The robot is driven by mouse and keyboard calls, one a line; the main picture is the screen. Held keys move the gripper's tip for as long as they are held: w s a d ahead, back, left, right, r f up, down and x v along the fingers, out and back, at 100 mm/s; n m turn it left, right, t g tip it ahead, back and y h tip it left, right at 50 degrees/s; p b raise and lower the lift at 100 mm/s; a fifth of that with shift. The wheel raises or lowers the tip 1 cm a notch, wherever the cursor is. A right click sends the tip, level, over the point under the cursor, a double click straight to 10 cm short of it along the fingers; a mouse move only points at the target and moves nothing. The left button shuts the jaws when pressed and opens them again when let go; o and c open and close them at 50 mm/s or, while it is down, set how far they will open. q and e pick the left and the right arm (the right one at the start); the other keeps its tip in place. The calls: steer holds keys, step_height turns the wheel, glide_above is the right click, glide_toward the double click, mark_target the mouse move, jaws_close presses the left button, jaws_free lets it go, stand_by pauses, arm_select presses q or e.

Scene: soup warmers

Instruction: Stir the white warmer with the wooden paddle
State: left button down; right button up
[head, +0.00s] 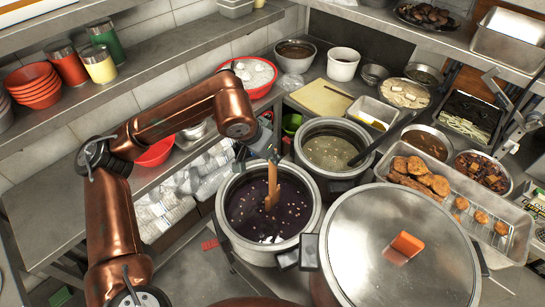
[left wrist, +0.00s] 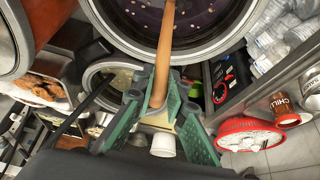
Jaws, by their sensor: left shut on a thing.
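A warmer pot of dark purple soup with pale bits (head: 243,207) stands open near the middle in the head view; its rim also shows at the top of the left wrist view (left wrist: 222,47). I cannot tell by colour which pot is the white warmer. The wooden paddle (head: 271,191) stands tilted in the dark soup, its lower end hidden. My left gripper (head: 267,158) is above this pot. In the left wrist view its green fingers (left wrist: 161,95) are shut around the paddle's handle (left wrist: 167,45). My right gripper is not in view.
An open pot of pale green soup (head: 330,153) with a dark ladle adjoins behind. A lidded pot (head: 365,245) with an orange handle stands at the front right. A tray of fried food (head: 470,200) is at the right. A red bowl (head: 250,75) sits behind the arm.

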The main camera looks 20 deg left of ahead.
arm_select(q)
steer(key=a, duration=0.1)
steer(key=w+a+b, duration=0.1)
steer(key=a, duration=0.1)
steer(key=shift+f, duration=0.2)
stand_by(0.4)
steer(key=s, duration=0.1)
steer(key=s+a, duration=0.1)
steer(key=shift+s, duration=0.4)
steer(key=shift+s+a+r, duration=0.15)
steer(key=shift+s+a, duration=0.05)
steer(key=shift+s, duration=0.4)
steer(key=shift+s+a+r, duration=0.1)
steer(key=shift+s+a, duration=0.1)
steer(key=shift+s, duration=0.35)
